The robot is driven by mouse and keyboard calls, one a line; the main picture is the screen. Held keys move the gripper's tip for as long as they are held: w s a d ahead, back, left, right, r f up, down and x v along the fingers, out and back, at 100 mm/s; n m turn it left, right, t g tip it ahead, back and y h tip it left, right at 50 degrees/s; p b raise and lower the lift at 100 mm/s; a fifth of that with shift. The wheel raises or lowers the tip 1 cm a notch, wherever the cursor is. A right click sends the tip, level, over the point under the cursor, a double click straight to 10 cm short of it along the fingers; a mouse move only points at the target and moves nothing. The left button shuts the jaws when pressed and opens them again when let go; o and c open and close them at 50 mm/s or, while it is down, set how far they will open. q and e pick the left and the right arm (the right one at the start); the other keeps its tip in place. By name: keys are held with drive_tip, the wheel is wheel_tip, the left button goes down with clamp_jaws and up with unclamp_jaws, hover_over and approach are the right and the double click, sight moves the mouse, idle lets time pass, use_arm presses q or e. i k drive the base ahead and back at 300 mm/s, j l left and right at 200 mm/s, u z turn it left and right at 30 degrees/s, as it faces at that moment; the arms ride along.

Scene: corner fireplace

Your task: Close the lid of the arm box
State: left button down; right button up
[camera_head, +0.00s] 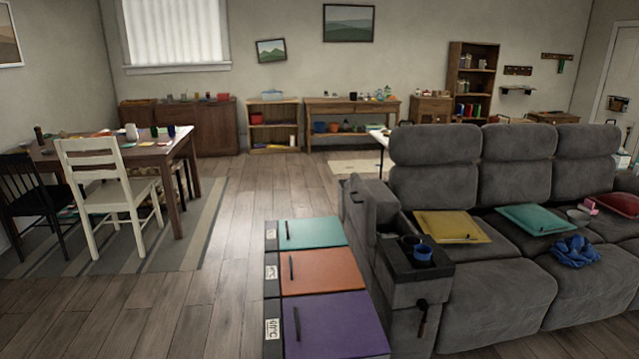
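The arm box (386,238) is built into the left arm of the grey sofa, right of the picture's middle. Its lid (372,197) is a grey padded panel that appears raised at the back and left of the arm, so the box looks open. What lies inside the box is hard to make out. A black cup-holder tray (431,272) sits at the front of the arm, with a blue cup (423,253) in it. Neither of my grippers is in view.
A low unit with teal, orange and purple panels (335,325) stands just left of the sofa arm. Cushions and a blue cloth (575,251) lie on the sofa (500,290). A dining table (100,155) with chairs is at left. The wooden floor (215,290) between is clear.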

sight(362, 202)
drive_tip(key=u, duration=2.3)
drive_tip(key=i+j+u, duration=0.15)
drive_tip(key=i, duration=0.3)
drive_tip(key=i+j+u, duration=0.1)
drive_tip(key=i, duration=0.4)
drive_tip(key=i+l+z, duration=0.1)
drive_tip(key=i+z, duration=0.15)
drive_tip(key=z, duration=0.2)
drive_tip(key=i+z, duration=0.3)
drive_tip(key=z, duration=0.2)
drive_tip(key=i+j+z, duration=0.1)
drive_tip(key=i+z, duration=0.2)
drive_tip(key=z, duration=0.15)
drive_tip(key=i+l+z, duration=0.2)
drive_tip(key=i+z, duration=0.25)
drive_tip(key=i, duration=0.4)
drive_tip(key=i+z, duration=0.5)
drive_tip(key=i, duration=0.4)
drive_tip(key=i+z, duration=0.3)
drive_tip(key=i+j+z, duration=0.1)
drive_tip(key=i+z, duration=0.2)
drive_tip(key=i, duration=0.2)
drive_tip(key=i+j+z, duration=0.6)
drive_tip(key=i, duration=0.2)
drive_tip(key=l, duration=0.1)
